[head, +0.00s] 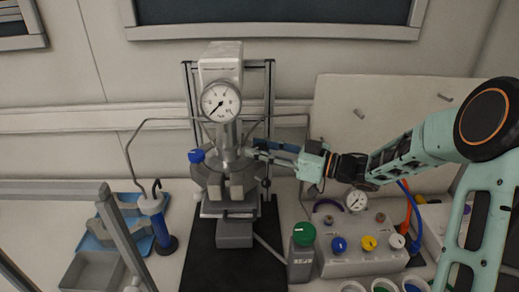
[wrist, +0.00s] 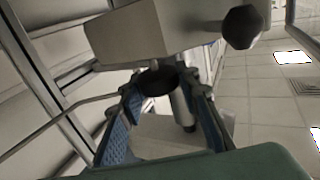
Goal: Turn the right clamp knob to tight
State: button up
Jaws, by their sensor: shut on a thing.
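The reactor (head: 229,140) stands on a black base in the head view, with a pressure gauge on top. My gripper (head: 252,149) reaches in from the right to the right side of the reactor head. In the wrist view my gripper (wrist: 163,88) has its two blue-padded fingers on either side of a dark round knob, the right clamp knob (wrist: 158,80), and is shut on it. The fingers hide this knob in the head view. Another black knob (wrist: 243,27) sits on a grey block at the upper right of the wrist view.
A blue knob (head: 196,156) is on the reactor's left side. A control box (head: 360,262) with coloured knobs and a green-capped bottle (head: 302,255) stand at the front right. A thin bent pipe (head: 140,122) runs along the left. Blue trays (head: 96,243) lie at the left.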

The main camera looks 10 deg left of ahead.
jog(key=m+t+h+b, duration=0.1)
jog(key=t, duration=0.1)
jog(key=m+t+b, duration=0.1)
jog(key=m+t, duration=0.1)
jog(key=t, duration=0.1)
jog(key=shift+s+f+m+h, duration=0.2)
jog(key=shift+m+h, duration=0.1)
jog(key=shift+h, duration=0.1)
jog(key=shift+w+r+m+t+h+b, duration=0.1)
jog(key=shift+m+t+h+b, duration=0.85)
jog(key=shift+t+b, duration=0.5)
jog(key=shift+r+m+t, duration=0.1)
jog(key=shift+m+t, duration=0.15)
jog(key=o, duration=1.2)
jog(key=shift+w+r+g+p, duration=0.1)
jog(key=shift+r+g+p, duration=0.05)
jog(key=shift+g+p, duration=0.35)
